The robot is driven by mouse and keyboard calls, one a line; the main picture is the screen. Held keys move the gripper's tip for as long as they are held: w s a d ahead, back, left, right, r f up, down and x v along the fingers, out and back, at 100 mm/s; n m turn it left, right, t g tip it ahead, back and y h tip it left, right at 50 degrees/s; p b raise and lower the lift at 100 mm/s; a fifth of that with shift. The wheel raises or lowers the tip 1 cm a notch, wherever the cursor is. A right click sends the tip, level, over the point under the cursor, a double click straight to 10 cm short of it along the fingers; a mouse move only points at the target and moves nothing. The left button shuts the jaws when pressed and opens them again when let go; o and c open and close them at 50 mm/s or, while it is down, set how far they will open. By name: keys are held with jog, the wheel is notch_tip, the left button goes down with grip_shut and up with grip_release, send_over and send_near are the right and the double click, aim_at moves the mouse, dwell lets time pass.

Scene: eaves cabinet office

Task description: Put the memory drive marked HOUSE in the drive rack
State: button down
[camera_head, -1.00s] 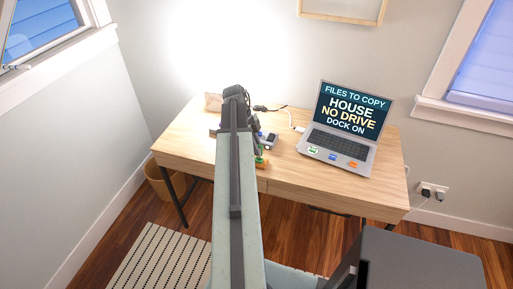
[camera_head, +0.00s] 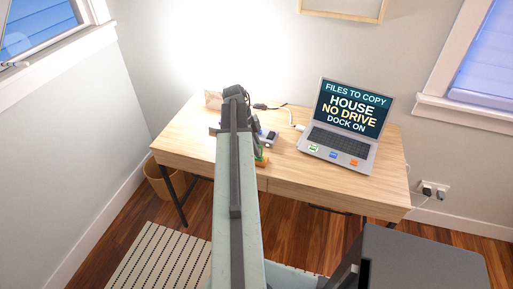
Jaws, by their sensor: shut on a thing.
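No memory drive marked HOUSE can be made out. My arm runs up the middle of the picture and covers part of the desk top. Its dark far joint is over the back left of the desk, and my gripper is hidden behind the arm. Small items show past the arm's right side: a grey-blue device (camera_head: 269,138) and a green and yellow item (camera_head: 262,160) near the front edge. I cannot tell which is the drive rack. The laptop (camera_head: 343,140) is open, and its screen reads "FILES TO COPY, HOUSE, NO DRIVE, DOCK ON".
The wooden desk (camera_head: 320,185) is bare in front of the laptop. A tan item (camera_head: 213,99) stands at its back left, with a dark cable (camera_head: 268,107) behind. A wicker bin (camera_head: 160,181) stands on the floor at left. A striped rug (camera_head: 165,255) lies in front.

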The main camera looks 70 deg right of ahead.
jog(key=shift+f+b, duration=0.6)
jog(key=shift+f, duration=0.1)
jog(key=c, duration=1.3)
grip_release()
jog(key=shift+r, duration=0.1)
jog(key=p+v, duration=0.7)
jog(key=shift+w+r, duration=0.1)
jog(key=shift+r, duration=0.25)
